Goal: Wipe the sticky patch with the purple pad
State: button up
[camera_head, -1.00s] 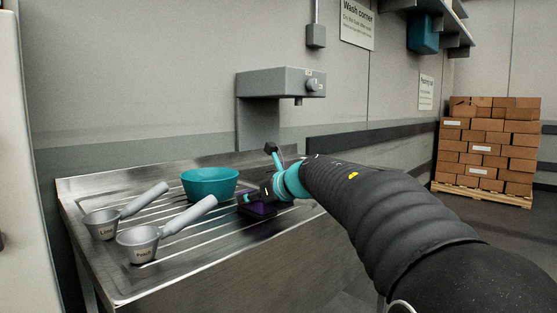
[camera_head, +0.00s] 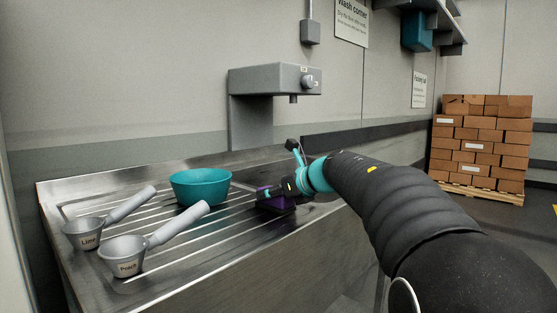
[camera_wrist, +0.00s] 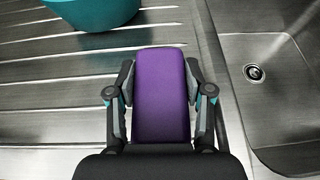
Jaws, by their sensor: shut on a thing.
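The purple pad (camera_wrist: 162,110) is an oblong block held between the two fingers of my gripper (camera_wrist: 161,72) in the wrist view. I cannot tell whether the pad touches the steel. I cannot make out the sticky patch; the pad and gripper hide the steel directly beneath them.
A teal bowl (camera_head: 201,187) stands left of my gripper. Two grey scoops, labelled Lime (camera_head: 88,234) and Peach (camera_head: 126,256), lie further left. A sink basin (camera_wrist: 285,105) is right of the pad. A grey tap unit (camera_head: 270,80) is on the wall behind.

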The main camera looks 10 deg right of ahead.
jog(key=shift+w+d, duration=0.5)
jog(key=shift+d, duration=0.15)
jog(key=shift+w+d+r, duration=0.15)
jog(key=shift+w+d, duration=0.05)
notch_tip(320, 180, up, 2)
jog(key=shift+s+a+r, duration=0.1)
jog(key=shift+r, duration=2.75)
